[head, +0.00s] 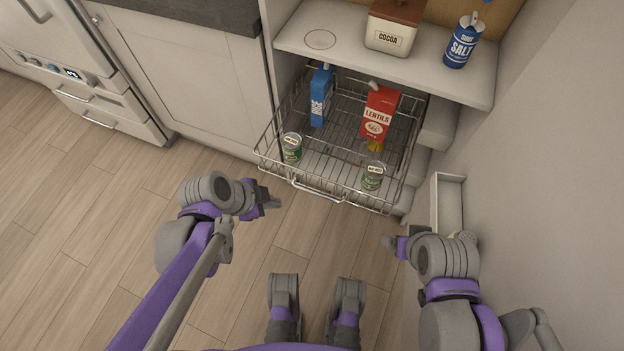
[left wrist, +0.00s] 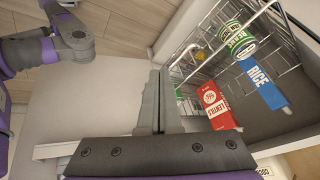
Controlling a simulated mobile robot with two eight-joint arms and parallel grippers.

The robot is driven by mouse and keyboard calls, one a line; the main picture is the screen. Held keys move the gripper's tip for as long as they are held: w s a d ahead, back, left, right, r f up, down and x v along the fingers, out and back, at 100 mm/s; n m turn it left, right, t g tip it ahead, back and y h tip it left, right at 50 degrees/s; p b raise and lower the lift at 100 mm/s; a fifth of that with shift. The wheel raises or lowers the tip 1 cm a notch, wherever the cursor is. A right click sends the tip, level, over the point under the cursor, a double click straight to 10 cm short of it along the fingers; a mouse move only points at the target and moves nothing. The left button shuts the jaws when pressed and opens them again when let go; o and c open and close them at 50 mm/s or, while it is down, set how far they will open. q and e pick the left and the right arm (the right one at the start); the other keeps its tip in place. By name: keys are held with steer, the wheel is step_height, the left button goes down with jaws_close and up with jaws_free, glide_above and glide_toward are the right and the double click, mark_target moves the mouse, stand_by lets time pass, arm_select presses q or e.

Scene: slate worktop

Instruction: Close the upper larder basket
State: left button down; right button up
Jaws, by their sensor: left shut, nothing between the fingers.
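The larder basket (head: 320,196) is a wire basket pulled out from the cabinet below a shelf, with a handle bar along its front. It holds a blue rice carton (head: 320,96), a red lentils box (head: 378,114) and two green cans, left (head: 292,149) and right (head: 372,177). My left gripper (head: 272,202) is in front of the basket's left front corner, apart from it. In the left wrist view its fingers (left wrist: 160,101) are together and empty, with the lentils box (left wrist: 217,106) beyond them. My right gripper (head: 388,242) is in front of the basket's right side; its jaws are too small to read.
A shelf (head: 348,52) above the basket bears a cocoa canister (head: 393,27) and a blue salt container (head: 462,41). A wall (head: 560,170) and a narrow pale open box (head: 449,203) stand at the right. The wooden floor (head: 100,215) at the left is clear.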

arm_select(q)
steer(key=w+d+r+m+h+p, duration=0.1)
steer(key=w+d+m, duration=0.1)
steer(key=m, duration=0.3)
steer(key=b, duration=0.3)
glide_toward(321, 182)
step_height(321, 182, down, 4)
steer(key=s, duration=0.3)
steer(key=w, duration=0.1)
steer(key=w+d, duration=0.1)
steer(key=w, duration=0.1)
steer(key=shift+d+f+m+h+b, duration=0.3)
steer(key=shift+d+m+h+b, duration=0.1)
steer(key=shift+w+d+r, duration=0.1)
steer(key=shift+w+d, duration=0.05)
steer(key=shift+w, duration=0.45)
steer(key=shift+w, duration=0.15)
steer(key=w+d, duration=0.3)
steer(key=w, duration=0.9)
steer(key=w+d, duration=0.4)
steer(key=w, duration=0.8)
steer(key=shift+w+d, duration=0.35)
steer(key=shift+w, duration=0.05)
steer(key=shift+s, duration=0.1)
